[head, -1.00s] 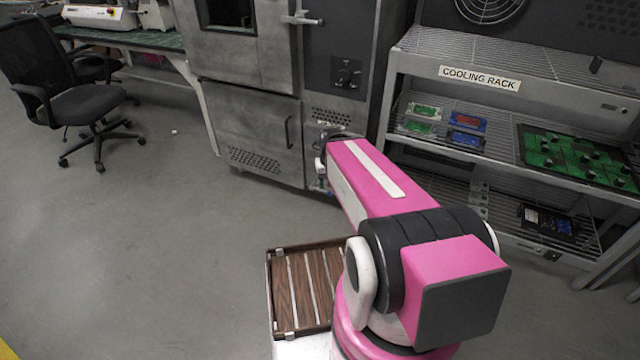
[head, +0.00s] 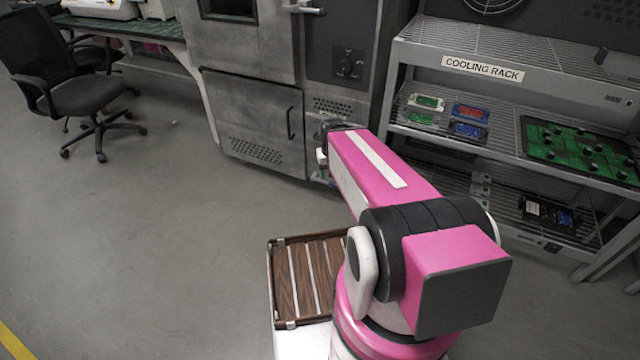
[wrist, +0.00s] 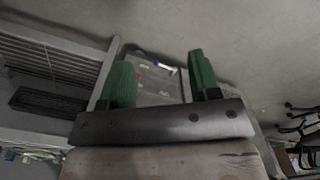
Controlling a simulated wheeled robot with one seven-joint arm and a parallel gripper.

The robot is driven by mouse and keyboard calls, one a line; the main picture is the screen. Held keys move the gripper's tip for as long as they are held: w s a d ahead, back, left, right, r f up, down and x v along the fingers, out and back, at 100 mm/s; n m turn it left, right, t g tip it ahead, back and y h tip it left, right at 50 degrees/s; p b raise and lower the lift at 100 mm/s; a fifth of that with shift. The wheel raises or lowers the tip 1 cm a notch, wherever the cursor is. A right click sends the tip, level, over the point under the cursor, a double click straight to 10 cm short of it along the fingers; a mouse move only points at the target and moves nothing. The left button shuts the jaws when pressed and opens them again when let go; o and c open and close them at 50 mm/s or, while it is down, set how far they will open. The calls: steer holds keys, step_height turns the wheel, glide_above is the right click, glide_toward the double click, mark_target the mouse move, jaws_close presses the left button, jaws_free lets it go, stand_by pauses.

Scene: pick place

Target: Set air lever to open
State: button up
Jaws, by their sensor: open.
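My gripper (wrist: 163,76) is open in the wrist view, its two green fingers apart with nothing held between them. Beyond the fingers is a grey panel (wrist: 155,92) with a small blue piece (wrist: 163,67) and a reddish spot near its top edge. The blue piece may be the air lever, but it is too small and blurred to tell its setting. In the head view my pink arm reaches to the lower right side of the grey oven cabinet (head: 262,125) and hides most of my gripper and the fittings there.
The cooling rack (head: 482,68) with circuit boards stands close to the right of my arm. A black chair (head: 85,95) and a green-topped bench (head: 125,28) are at the left. The floor (head: 150,230) between is clear. A brown slatted tray (head: 308,278) is beside the arm's base.

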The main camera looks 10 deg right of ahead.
steer(key=shift+c, duration=0.3)
steer(key=shift+w+f, duration=0.1)
steer(key=shift+c, duration=1.2)
steer(key=w+d+f+n+h, duration=0.25)
steer(key=w+f+h, duration=0.55)
steer(key=w+f, duration=0.95)
steer(key=w+a+f+n+t+h, duration=0.2)
steer(key=w+a+f+t+h, duration=0.15)
steer(key=w+f, duration=0.45)
steer(key=w+a+f+n+t+h, duration=0.25)
steer(key=w+f+t, duration=0.25)
steer(key=f, duration=0.8)
steer(key=x, duration=1)
steer(key=shift+w+a+f, duration=0.1)
steer(key=shift+a, duration=0.05)
jaws_close()
